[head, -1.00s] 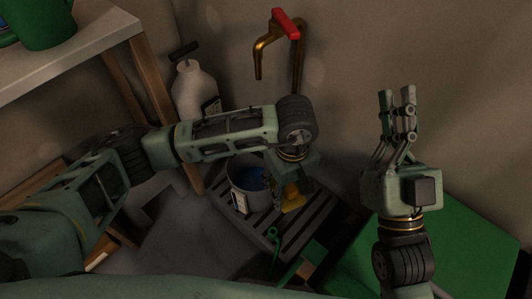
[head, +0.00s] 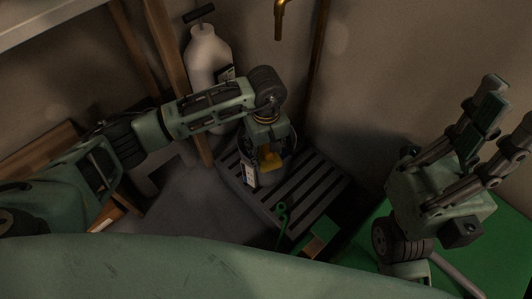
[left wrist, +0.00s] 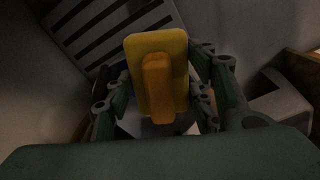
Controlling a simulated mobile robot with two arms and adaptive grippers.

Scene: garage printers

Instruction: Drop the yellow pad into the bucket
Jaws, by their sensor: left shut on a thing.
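The yellow pad (head: 268,160) has a raised orange-yellow grip, seen clearly in the left wrist view (left wrist: 178,52). My left gripper (head: 268,150) points down and is shut on the pad, between its fingers in the left wrist view (left wrist: 158,95). The grey bucket (head: 238,170) with a white label stands on the slatted grate. The pad and gripper cover much of its opening in the head view. Part of the bucket shows behind the pad in the left wrist view (left wrist: 130,128). My right gripper (head: 508,115) is raised at the right, open and empty.
A white jug (head: 207,55) stands behind the bucket by a wooden post. The dark slatted grate (head: 315,188) has bare room to the right. A green tool (head: 282,220) lies at its front. A brass tap (head: 280,18) hangs above; a green surface (head: 375,240) is at the right.

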